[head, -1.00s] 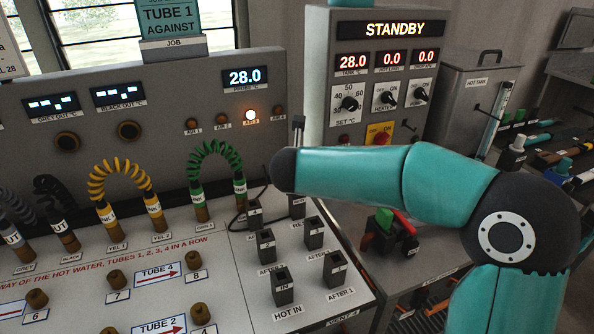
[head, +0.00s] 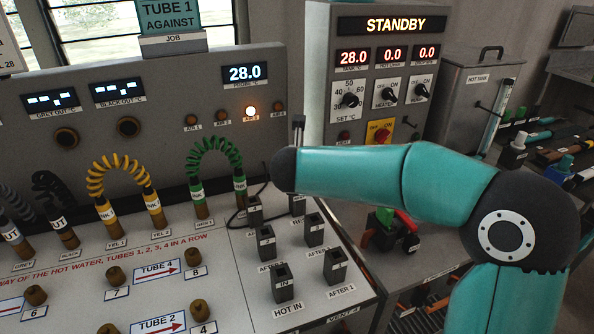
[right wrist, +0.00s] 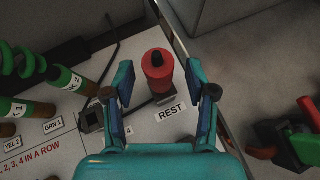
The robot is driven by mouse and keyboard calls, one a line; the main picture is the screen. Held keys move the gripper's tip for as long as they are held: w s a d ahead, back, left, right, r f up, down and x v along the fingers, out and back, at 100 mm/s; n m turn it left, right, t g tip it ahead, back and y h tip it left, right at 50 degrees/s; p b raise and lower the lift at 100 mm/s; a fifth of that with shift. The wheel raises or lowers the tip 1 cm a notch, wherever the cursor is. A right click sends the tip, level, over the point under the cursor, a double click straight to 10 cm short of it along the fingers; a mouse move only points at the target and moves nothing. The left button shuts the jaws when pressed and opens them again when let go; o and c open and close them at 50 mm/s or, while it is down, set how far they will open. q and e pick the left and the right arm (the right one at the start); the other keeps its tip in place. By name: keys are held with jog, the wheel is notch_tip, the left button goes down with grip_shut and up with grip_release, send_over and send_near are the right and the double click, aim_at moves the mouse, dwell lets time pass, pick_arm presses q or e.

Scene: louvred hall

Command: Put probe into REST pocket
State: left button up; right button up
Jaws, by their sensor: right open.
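The red probe (right wrist: 158,72) stands upright at the REST pocket (right wrist: 166,98) in the right wrist view, its lower end in or over the dark socket; its exact depth is hidden. My right gripper (right wrist: 158,80) is open, with one finger on each side of the probe and a visible gap to both. In the head view the REST pocket (head: 297,207) is mostly hidden behind my right forearm, and the probe and fingers cannot be made out. My left gripper is not in view.
Several dark sockets stand near REST, among them the HOT IN socket (head: 282,284) and the AFTER 1 socket (head: 335,267). A black cable (right wrist: 95,65) runs left of the probe. The green coiled lead (head: 215,150) arches close by. A red and green valve (head: 385,230) lies right of the panel.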

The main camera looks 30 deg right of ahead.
jog(key=shift+r, duration=0.1)
notch_tip(320, 180, up, 6)
jog(key=s+a+p, duration=0.2)
jog(key=p, duration=0.3)
jog(key=shift+s, duration=0.35)
